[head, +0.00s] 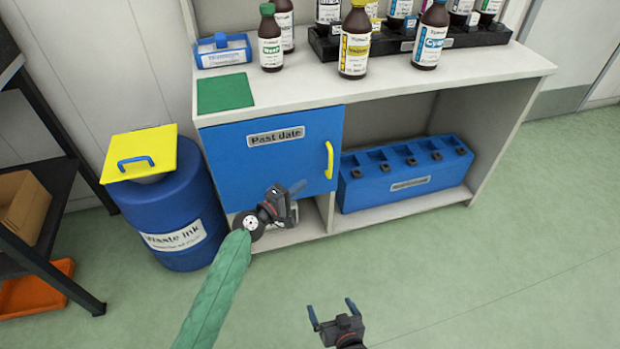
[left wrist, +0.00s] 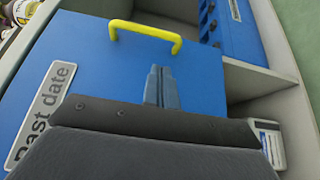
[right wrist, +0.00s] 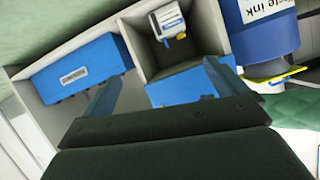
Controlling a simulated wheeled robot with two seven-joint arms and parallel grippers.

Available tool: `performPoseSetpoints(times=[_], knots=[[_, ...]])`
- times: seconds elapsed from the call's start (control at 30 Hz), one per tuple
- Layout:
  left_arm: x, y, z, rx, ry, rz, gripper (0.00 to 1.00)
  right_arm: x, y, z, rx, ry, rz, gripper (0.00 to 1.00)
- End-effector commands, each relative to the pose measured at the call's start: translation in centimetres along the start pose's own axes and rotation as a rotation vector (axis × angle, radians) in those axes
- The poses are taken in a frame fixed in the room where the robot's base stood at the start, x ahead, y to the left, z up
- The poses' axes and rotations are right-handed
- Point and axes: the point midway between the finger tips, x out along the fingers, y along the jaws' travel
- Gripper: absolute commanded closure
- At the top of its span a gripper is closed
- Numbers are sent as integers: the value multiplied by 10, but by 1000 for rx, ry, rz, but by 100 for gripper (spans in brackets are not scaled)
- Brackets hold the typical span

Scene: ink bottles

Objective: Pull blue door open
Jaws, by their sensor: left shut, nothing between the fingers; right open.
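The blue door (head: 265,160), labelled "Past date", covers the upper left of the white cabinet and looks closed. Its yellow handle (head: 329,160) stands upright near its right edge. In the left wrist view the handle (left wrist: 145,33) lies just beyond my fingertips, and the blue door (left wrist: 100,60) fills the middle. My left gripper (head: 300,187) is shut and empty in front of the door's lower part, below and left of the handle, apart from it. My right gripper (head: 332,306) is open and empty, low in front of the cabinet.
A blue waste ink barrel (head: 165,210) with a yellow lid stands left of the cabinet. A blue rack (head: 405,172) sits in the right compartment. A white device (right wrist: 170,22) sits in the space below the door. Bottles (head: 355,45) stand on top. The floor at right is clear.

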Motion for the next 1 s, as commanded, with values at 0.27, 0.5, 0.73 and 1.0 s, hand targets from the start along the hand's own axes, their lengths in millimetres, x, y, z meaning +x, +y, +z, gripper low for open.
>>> performPoseSetpoints(times=[0.27, 0.5, 0.73, 1.0], knots=[[43, 2, 0, 2, -2, 1, 100, -2, 1, 14, 5, -43, 2, 3], [77, 1, 1, 2, -2, 0, 100, -2, 1, 17, 6, -53, 2, 3], [92, 0, 1, 3, -2, -1, 100, -1, 1, 15, 6, -47, 2, 3], [94, 0, 1, 4, -3, -1, 100, -1, 1, 14, 5, -44, 2, 3]])
